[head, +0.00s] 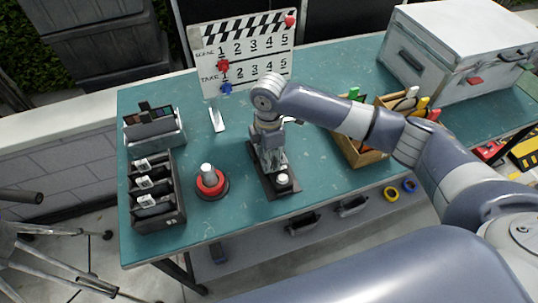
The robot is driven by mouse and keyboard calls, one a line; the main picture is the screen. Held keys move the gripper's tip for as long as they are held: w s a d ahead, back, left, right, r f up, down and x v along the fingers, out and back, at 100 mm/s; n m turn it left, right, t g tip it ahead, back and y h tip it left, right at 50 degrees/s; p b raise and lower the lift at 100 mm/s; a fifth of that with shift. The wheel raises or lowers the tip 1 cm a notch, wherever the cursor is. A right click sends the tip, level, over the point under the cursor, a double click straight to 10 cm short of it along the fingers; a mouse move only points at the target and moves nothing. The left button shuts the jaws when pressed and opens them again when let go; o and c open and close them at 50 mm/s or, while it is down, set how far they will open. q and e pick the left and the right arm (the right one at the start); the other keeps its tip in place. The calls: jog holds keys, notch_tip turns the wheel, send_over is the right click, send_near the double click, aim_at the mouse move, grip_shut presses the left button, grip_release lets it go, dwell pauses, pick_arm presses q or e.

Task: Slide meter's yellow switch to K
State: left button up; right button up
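I cannot make out a meter with a yellow switch or a letter K. A dark narrow plate (284,192) with a pale round knob (283,180) lies on the teal bench. My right gripper (272,165) comes in from the right and points down over this plate, just behind the knob. Its fingers overlap the plate, so whether they touch it, and whether they are open or shut, is unclear. A yellow-and-black item (526,150) at the right edge is cut off and too small to identify. My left gripper is not in view.
A clapperboard (245,52) stands at the back. A red-ringed round piece (210,183), a black slotted rack (157,205) and a grey bin (165,139) are at the left. A wooden box (358,157) and a white case (435,75) are at the right.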

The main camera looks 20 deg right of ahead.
aim_at(283, 160)
grip_shut()
jog(key=d+p, duration=0.2)
jog(key=d, duration=0.1)
jog(key=shift+d+r, duration=0.1)
jog(key=shift+d, duration=0.45)
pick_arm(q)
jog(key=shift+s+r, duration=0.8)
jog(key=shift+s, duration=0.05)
pick_arm(e)
jog(key=shift+w, duration=0.1)
grip_release()
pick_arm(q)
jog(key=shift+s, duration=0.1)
